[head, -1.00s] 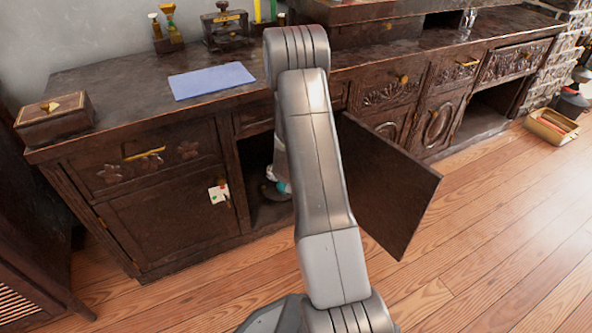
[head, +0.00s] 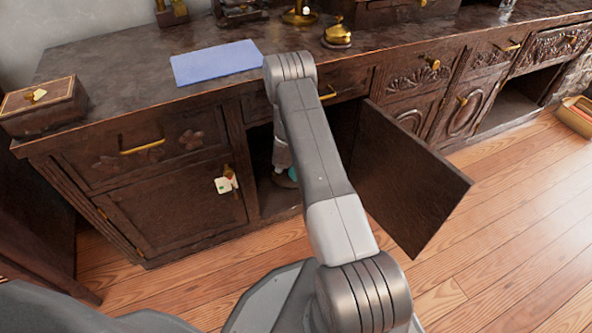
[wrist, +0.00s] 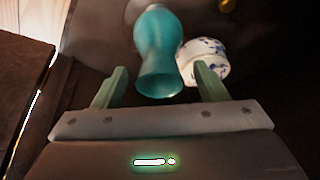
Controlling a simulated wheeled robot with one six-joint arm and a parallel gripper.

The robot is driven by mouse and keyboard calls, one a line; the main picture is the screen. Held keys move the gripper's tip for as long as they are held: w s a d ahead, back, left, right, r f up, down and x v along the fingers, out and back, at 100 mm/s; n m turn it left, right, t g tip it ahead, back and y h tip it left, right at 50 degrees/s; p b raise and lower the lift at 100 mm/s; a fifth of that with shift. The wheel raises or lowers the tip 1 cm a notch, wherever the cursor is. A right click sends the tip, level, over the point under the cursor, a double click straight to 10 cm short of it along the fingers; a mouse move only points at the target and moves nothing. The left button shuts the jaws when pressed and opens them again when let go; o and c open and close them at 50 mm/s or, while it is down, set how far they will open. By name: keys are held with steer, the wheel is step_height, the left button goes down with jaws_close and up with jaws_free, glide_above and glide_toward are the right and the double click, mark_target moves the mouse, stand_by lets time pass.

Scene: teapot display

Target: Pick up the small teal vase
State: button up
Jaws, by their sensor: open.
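The small teal vase (wrist: 158,62) shows in the wrist view, just ahead of my gripper and between the lines of its fingers. My gripper (wrist: 158,85) is open, with one finger to each side of the vase, and I cannot tell how deep between them it sits. In the head view a small patch of teal (head: 292,173) shows inside the open cabinet, beside my arm's end. Most of the vase is hidden there by my arm, and the fingers cannot be made out.
A white and blue patterned pot (wrist: 205,60) stands close right of the vase, near the right finger. The open cabinet door (head: 410,180) juts out right of my arm. A blue cloth (head: 215,62) and a wooden box (head: 42,106) lie on the countertop.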

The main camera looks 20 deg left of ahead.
steer(key=shift+x, duration=1.25)
steer(key=c, duration=1.2)
steer(key=shift+o, duration=0.2)
steer(key=shift+r, duration=0.1)
